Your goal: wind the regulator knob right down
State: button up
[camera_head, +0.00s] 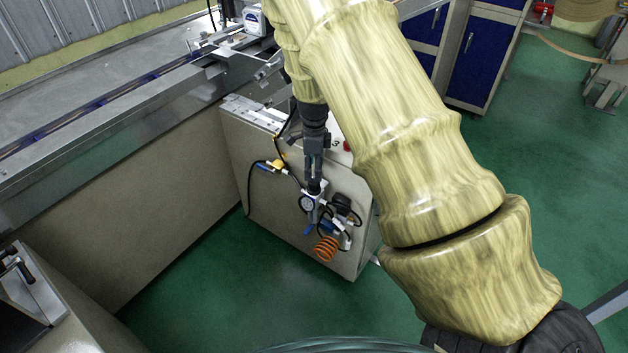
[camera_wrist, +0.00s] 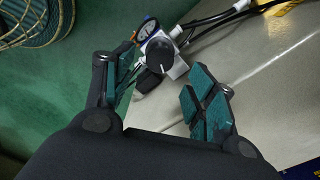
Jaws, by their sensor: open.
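The regulator knob (camera_wrist: 160,54) is round and black with a white mark, on top of a pale regulator body (camera_wrist: 178,68). In the wrist view it is beyond the fingertips, roughly between the two fingers. My gripper (camera_wrist: 160,82) is open and empty, its teal-padded fingers spread apart. In the head view my gripper (camera_head: 314,179) points down just above the regulator assembly, and the knob is hard to make out there.
The assembly is mounted on a beige machine cabinet (camera_head: 245,165). An orange coiled hose (camera_head: 326,248) hangs below it. Black hoses (camera_wrist: 216,18) run close beside the knob. A metal conveyor frame (camera_head: 110,105) stands to the left. Green floor is open around the cabinet.

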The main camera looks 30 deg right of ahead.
aim_at(314, 184)
jog(key=shift+f+p, duration=0.35)
jog(key=shift+f, duration=2.8)
jog(key=c, duration=1)
